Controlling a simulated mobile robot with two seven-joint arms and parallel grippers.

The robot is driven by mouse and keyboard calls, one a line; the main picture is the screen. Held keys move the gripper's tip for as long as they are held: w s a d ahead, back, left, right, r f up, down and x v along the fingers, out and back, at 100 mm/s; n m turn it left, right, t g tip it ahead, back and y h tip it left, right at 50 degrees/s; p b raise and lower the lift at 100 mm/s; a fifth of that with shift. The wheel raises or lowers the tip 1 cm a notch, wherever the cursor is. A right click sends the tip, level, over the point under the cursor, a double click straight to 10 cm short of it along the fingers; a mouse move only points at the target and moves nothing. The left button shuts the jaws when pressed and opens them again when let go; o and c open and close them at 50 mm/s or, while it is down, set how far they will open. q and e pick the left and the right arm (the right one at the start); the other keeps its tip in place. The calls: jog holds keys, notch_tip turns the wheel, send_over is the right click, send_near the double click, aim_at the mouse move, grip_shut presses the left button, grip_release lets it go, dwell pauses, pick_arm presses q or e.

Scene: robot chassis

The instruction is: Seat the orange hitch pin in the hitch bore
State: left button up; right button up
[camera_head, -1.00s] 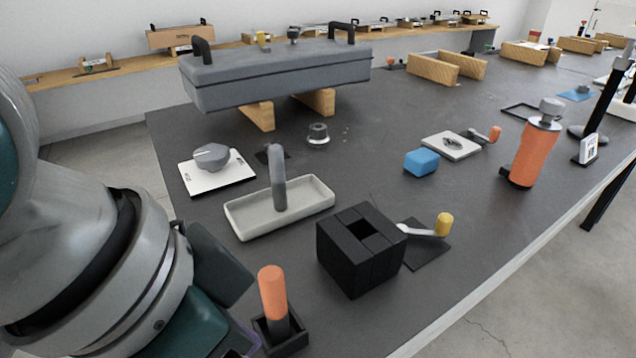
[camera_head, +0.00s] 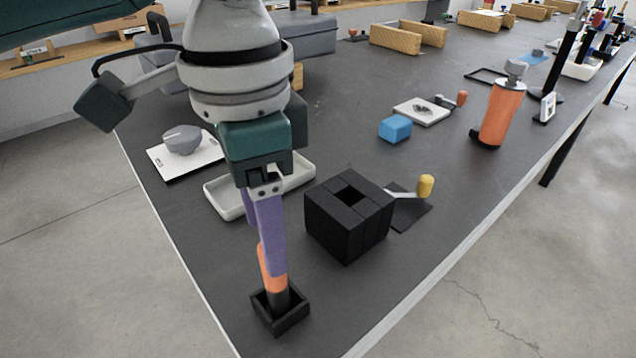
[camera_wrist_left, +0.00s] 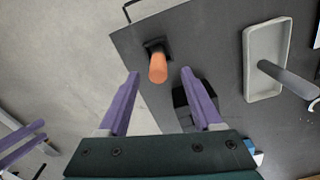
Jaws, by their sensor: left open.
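The orange hitch pin (camera_head: 272,262) stands in a small black square holder (camera_head: 289,322) near the front edge of the table. Its lower part is dark grey. My left gripper (camera_head: 275,268) is open and points down over the pin, with its purple fingers partly hiding it. In the left wrist view the pin's orange top (camera_wrist_left: 158,68) shows between the two fingertips, with no visible contact. A black block (camera_head: 349,240) with a square opening in its top, apparently the hitch bore, stands to the right of the holder. Purple strips (camera_wrist_left: 20,147) at the wrist view's left edge look like my right gripper.
A light tray (camera_head: 228,203) with a grey upright post lies behind my left gripper. A crank with a yellow knob (camera_head: 426,186) is right of the block. A blue block (camera_head: 395,128), a white dial plate (camera_head: 170,165) and an orange cylinder (camera_head: 502,112) stand farther back.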

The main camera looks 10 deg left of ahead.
aim_at(276, 282)
pick_arm(q)
notch_tip(276, 282, down, 5)
jog(key=shift+d+f+b, duration=0.1)
jog(key=shift+d+b, duration=0.05)
jog(key=shift+b, duration=0.3)
grip_shut()
dwell(0.4)
